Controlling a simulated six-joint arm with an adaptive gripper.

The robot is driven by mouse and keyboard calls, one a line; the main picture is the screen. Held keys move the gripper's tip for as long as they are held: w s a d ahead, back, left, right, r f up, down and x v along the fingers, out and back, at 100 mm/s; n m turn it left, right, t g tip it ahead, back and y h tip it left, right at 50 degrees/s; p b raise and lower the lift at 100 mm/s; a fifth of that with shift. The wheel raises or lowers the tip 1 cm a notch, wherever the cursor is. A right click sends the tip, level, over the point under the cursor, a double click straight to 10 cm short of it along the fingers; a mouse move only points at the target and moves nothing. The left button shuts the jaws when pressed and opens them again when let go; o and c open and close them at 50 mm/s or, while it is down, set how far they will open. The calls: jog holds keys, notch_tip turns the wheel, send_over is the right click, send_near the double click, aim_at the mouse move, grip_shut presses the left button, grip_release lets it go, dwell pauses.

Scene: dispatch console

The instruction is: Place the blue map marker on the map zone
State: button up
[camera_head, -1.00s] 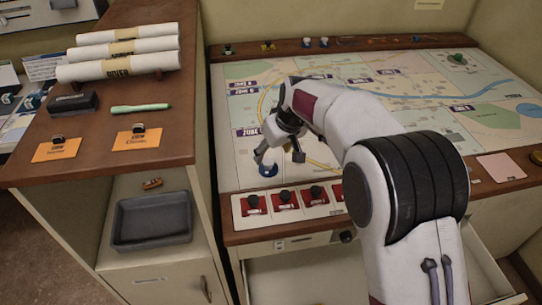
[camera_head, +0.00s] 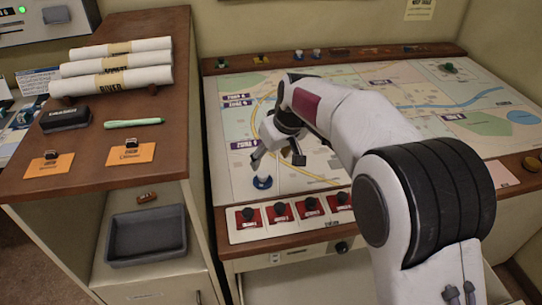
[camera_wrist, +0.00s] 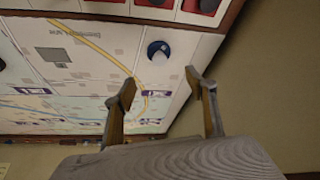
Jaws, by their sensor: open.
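The blue map marker (camera_head: 262,183) stands upright on the map's front left part, close to the row of red switches. It also shows in the wrist view (camera_wrist: 158,50), beyond the fingertips. My gripper (camera_head: 277,160) is open and empty just above and behind the marker, apart from it. In the wrist view its fingers (camera_wrist: 162,85) are spread with only map showing between them. The map (camera_head: 243,183) has several dark zone labels, one dark label (camera_head: 243,145) lying behind the marker. My arm hides the map's middle.
Red switches (camera_head: 282,212) line the console's front edge. Other markers (camera_head: 317,54) stand on the wooden back ledge, and a green piece (camera_head: 448,67) lies at the map's back right. The left cabinet holds rolled maps (camera_head: 117,73), a green pen (camera_head: 134,123) and a grey tray (camera_head: 146,237).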

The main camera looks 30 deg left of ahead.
dwell(0.3)
jog(key=s+d+r+m+t+h, duration=0.15)
jog(key=d+r, duration=0.35)
jog(key=d, duration=0.5)
jog(key=s+d+r+m, duration=0.1)
jog(key=d+r+m, duration=0.3)
jog(key=d, duration=0.7)
jog(key=s+d+r+m+t, duration=0.1)
jog(key=d+r, duration=0.5)
jog(key=d, duration=0.4)
jog(key=s+d+f+m+h, duration=0.1)
jog(key=s+d+f+m, duration=0.1)
jog(key=s+d, duration=0.8)
jog(key=s+d+f+m+h, duration=0.2)
jog(key=s+d+m, duration=0.2)
jog(key=s+d, duration=0.7)
jog(key=shift+d+f+t, duration=0.3)
jog(key=shift+d+t, duration=0.1)
jog(key=shift+t, duration=0.05)
jog(key=shift+m, duration=0.25)
